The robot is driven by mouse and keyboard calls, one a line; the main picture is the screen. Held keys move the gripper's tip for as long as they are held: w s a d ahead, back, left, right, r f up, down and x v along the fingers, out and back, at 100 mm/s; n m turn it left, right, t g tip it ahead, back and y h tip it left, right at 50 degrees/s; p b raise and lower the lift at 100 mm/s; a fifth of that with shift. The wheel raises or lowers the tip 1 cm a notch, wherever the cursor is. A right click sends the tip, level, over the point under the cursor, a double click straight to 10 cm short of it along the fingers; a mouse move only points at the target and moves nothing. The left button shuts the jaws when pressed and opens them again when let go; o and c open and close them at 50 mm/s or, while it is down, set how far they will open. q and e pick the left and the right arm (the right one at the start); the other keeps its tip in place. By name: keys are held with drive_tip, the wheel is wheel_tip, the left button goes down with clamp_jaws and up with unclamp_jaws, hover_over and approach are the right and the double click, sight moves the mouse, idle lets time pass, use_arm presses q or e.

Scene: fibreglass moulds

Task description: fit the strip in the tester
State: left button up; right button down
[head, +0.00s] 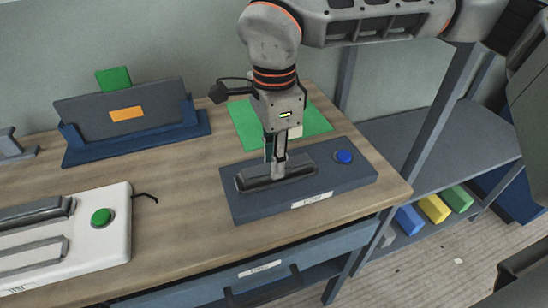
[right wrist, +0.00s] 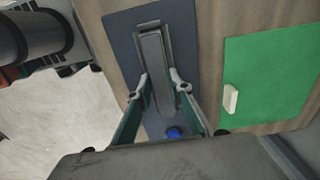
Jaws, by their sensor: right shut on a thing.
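A dark blue-grey device (head: 345,180) with a blue button (head: 344,156) and a label lies on the table's right part. A long grey bar (head: 250,180) lies along its top. My right gripper (head: 278,173) points down and is shut on this bar; in the right wrist view its fingers (right wrist: 163,92) stand on either side of the bar (right wrist: 152,58). A white device (head: 115,245) with a green button (head: 101,216) and grey bars is at the lower left. The labels are too small to tell which is the tester, and I cannot clearly identify the strip. My left gripper is out of view.
A blue rack (head: 75,154) holding a grey panel (head: 150,95) stands at the back left. A green mat (head: 315,121) with a small pale block (right wrist: 231,98) lies behind the dark device. Coloured blocks (head: 433,208) sit on a lower shelf right of the table.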

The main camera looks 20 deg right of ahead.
drive_tip(key=c, duration=1.8)
unclamp_jaws()
wheel_tip(320, 180, up, 12)
drive_tip(key=shift+r+p, duration=0.1)
drive_tip(key=shift+p, duration=0.75)
